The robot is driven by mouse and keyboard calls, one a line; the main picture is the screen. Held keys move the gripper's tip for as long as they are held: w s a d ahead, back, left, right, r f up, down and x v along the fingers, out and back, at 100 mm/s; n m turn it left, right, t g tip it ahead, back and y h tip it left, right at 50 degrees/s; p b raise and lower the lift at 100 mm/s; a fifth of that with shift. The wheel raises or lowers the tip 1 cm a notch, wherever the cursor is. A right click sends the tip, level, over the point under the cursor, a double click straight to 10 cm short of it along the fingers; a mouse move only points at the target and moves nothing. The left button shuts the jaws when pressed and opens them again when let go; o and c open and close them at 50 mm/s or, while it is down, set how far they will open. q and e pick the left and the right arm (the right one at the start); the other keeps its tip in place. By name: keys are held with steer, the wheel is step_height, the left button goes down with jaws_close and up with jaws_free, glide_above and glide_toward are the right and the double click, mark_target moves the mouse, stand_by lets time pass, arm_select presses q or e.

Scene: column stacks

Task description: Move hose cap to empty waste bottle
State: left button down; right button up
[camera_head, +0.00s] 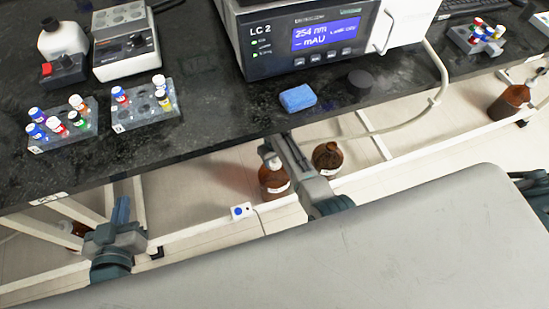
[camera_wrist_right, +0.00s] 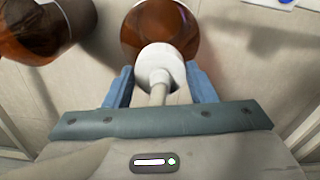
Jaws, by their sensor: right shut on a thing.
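A white hose cap (camera_wrist_right: 158,62) with its pale hose sits between the blue fingers of my right gripper (camera_wrist_right: 158,76), which is shut on it. The cap is at the mouth of a brown bottle (camera_head: 273,180), which also shows in the right wrist view (camera_wrist_right: 160,22). I cannot tell whether the cap is seated or just above. A second brown bottle (camera_head: 327,160) stands to the right on the floor, with no white cap showing; it is at the left in the wrist view (camera_wrist_right: 38,30). My left gripper (camera_head: 121,210) is empty, low in front of the bench.
The dark bench (camera_head: 215,115) overhangs the bottles, with white frame rails below. It carries the LC 2 instrument (camera_head: 310,40), a blue sponge (camera_head: 297,98) and vial racks (camera_head: 65,130). Another brown bottle (camera_head: 510,100) stands far right.

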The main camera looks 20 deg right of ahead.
steer(key=shift+f, duration=0.1)
stand_by(0.3)
steer(key=o, duration=1)
steer(key=shift+o, duration=0.2)
step_height(320, 180, up, 11)
steer(key=p, duration=0.3)
steer(key=shift+p, duration=0.3)
steer(key=shift+f, duration=0.1)
